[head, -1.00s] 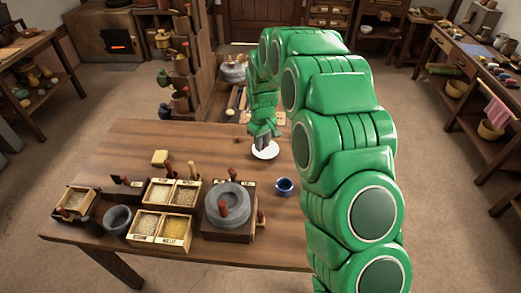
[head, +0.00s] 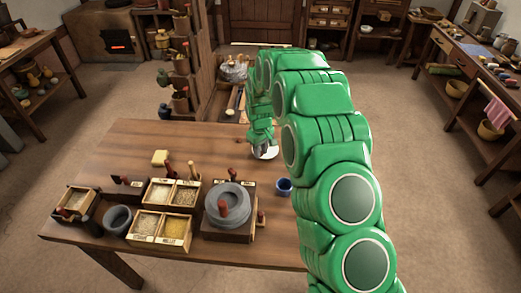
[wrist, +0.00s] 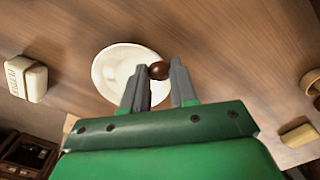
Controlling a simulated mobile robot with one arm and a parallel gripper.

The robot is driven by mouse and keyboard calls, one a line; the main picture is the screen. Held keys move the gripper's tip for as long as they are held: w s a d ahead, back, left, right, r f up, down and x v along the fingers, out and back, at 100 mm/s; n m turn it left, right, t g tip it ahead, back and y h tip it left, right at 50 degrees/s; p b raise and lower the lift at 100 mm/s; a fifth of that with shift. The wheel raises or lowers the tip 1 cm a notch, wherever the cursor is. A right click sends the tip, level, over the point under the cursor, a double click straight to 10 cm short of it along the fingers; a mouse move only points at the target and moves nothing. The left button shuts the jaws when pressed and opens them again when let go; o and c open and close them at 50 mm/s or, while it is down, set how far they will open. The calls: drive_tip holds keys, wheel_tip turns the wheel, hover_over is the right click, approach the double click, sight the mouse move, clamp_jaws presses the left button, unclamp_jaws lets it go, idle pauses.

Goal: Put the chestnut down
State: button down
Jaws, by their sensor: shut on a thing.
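The chestnut (wrist: 159,71) is a small dark brown ball between my fingertips in the wrist view. My gripper (wrist: 157,78) is shut on it, with a grey finger on either side. A white round plate (wrist: 112,75) lies on the wooden table behind the fingers, and the chestnut overlaps its right rim in that view. I cannot tell how high the chestnut is above the table. In the head view my gripper (head: 262,143) is over the plate (head: 266,154) at the table's far right, and the chestnut is not discernible there.
The wooden table (head: 120,150) holds a stone quern (head: 228,203), a blue cup (head: 284,187), grain boxes (head: 160,225), a grey mortar (head: 118,219) and a pale yellow block (head: 160,157). The table's far middle is clear. A shelf tower (head: 190,70) stands behind it.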

drive_tip(key=shift+f, duration=0.25)
drive_tip(key=c, duration=0.9)
unclamp_jaws()
drive_tip(key=shift+r, duration=0.1)
wheel_tip(320, 180, up, 12)
drive_tip(key=shift+r, duration=0.25)
drive_tip(key=shift+s+r, duration=0.1)
